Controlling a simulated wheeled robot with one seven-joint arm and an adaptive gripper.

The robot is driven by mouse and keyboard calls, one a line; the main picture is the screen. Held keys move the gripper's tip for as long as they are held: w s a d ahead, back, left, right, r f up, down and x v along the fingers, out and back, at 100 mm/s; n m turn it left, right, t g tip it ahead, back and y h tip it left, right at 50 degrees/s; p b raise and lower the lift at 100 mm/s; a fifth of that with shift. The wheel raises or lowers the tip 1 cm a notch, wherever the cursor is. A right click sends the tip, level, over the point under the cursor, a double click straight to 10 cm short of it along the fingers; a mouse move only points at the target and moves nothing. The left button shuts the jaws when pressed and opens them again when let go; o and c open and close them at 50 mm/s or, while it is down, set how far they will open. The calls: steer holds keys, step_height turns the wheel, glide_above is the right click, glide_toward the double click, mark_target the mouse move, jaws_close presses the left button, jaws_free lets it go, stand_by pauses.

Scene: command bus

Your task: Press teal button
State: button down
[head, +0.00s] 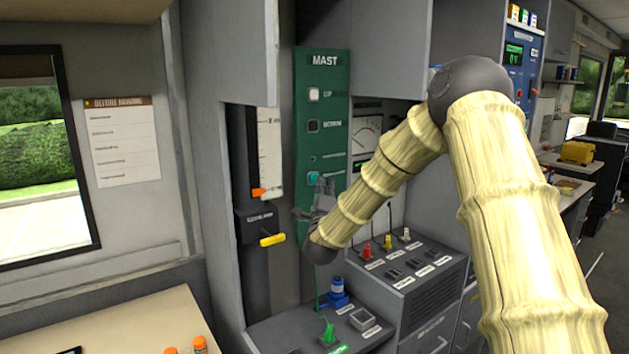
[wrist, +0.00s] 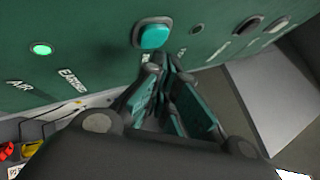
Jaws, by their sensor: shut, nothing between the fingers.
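The teal button (head: 313,177) is on the lower part of the green MAST panel (head: 314,80) in the head view. My gripper (head: 318,190) is just below the button in the head view. In the wrist view my gripper (wrist: 172,75) has its fingers together and empty, with the tips close under and slightly right of the button. I cannot tell whether the tips touch the panel. The gripper partly hides the panel's lower end.
A yellow-handled lever (head: 272,240) stands left of the panel. A lower console holds a green lever (head: 328,332) and a blue knob (head: 337,292). Right of it is a switch box (head: 405,268) with red, yellow and white toggles. A lit green light (wrist: 41,49) is on the panel.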

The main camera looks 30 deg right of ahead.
steer(key=shift+w+a+b, duration=0.1)
steer(key=shift+w+b, duration=0.7)
steer(key=shift+b, duration=0.05)
stand_by(0.8)
steer(key=shift+s, duration=0.1)
stand_by(0.3)
steer(key=shift+s+b, duration=0.35)
steer(key=shift+s, duration=0.35)
steer(key=s, duration=0.1)
steer(key=s+b, duration=0.1)
steer(key=s, duration=0.3)
steer(key=shift+d, duration=0.25)
stand_by(0.9)
